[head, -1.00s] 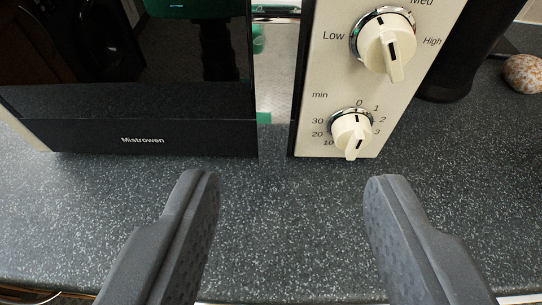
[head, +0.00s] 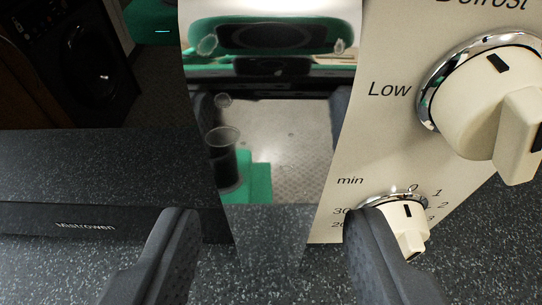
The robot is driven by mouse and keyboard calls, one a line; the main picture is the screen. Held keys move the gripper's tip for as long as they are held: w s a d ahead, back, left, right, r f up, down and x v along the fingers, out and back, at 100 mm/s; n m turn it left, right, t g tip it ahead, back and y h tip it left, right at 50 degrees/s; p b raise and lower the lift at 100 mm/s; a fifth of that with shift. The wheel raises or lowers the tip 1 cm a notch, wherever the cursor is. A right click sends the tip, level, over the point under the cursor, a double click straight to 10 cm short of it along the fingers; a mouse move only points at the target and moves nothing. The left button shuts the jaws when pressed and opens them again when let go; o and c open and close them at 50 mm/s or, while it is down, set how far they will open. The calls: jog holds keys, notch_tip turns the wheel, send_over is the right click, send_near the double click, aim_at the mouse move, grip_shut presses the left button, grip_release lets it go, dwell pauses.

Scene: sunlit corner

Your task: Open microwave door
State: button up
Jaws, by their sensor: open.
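The microwave door (head: 120,165) is dark and glossy, fills the left of the view and reflects the room. It looks shut. A tall mirror-like metal handle (head: 275,150) runs up between the door and the cream control panel (head: 375,140), and it reflects green shapes and dark finger-like shapes. My gripper (head: 272,215) is open, with one grey finger on each side of the handle's lower part in the picture. The left finger overlaps the door and the right one overlaps the panel and part of the lower dial. I cannot tell whether either finger touches anything.
A large cream power dial (head: 478,115) sticks out at the right. A smaller timer dial (head: 400,215) sits below it, close to my right finger. The speckled dark worktop (head: 480,260) lies in front of the microwave and looks clear.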

jog(key=shift+x, duration=1.45)
jog(key=shift+c, duration=0.3)
